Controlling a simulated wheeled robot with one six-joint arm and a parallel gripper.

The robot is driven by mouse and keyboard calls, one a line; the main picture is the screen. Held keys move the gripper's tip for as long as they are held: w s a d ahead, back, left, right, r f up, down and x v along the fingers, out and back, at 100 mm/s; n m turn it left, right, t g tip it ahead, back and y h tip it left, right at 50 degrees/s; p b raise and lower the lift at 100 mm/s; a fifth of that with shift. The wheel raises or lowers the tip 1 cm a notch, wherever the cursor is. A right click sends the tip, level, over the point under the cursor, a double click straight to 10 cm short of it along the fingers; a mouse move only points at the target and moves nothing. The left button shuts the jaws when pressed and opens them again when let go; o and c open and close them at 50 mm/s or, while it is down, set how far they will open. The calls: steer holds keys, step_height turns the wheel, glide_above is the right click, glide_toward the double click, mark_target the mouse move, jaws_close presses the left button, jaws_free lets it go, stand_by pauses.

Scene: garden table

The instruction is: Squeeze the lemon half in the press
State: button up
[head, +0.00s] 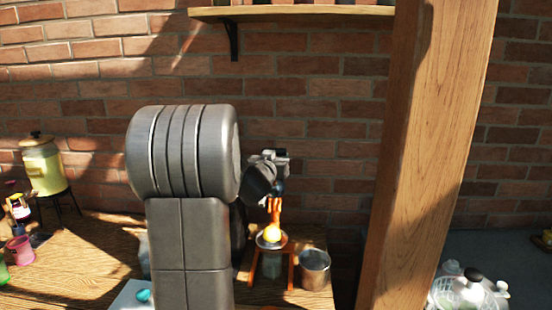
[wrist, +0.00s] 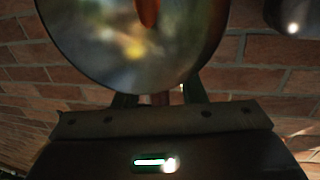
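The press stands on the right part of the table in the head view, with orange legs (head: 255,266) and a round metal dish (head: 260,242). A yellow rounded piece, seemingly the lemon half (head: 271,233), sits on the dish. An upright orange part (head: 274,206) stands just above it. My gripper (head: 277,187) is above the press, small and partly behind my arm; its fingers are not clear. In the wrist view a large blurred shiny metal disc (wrist: 125,45) with an orange piece (wrist: 148,12) fills the upper part and hides the fingertips. The lemon does not show there.
A metal cup (head: 314,270) stands right beside the press. A wooden post (head: 425,150) rises to the right. A yellow drink dispenser (head: 42,168) and a pink cup (head: 20,249) are at the left. A brick wall stands close behind. My arm hides the table's middle.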

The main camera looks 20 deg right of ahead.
steer(key=shift+c, duration=0.4)
jaws_close()
steer(key=shift+s+a+f+b, duration=0.1)
steer(key=shift+b, duration=0.45)
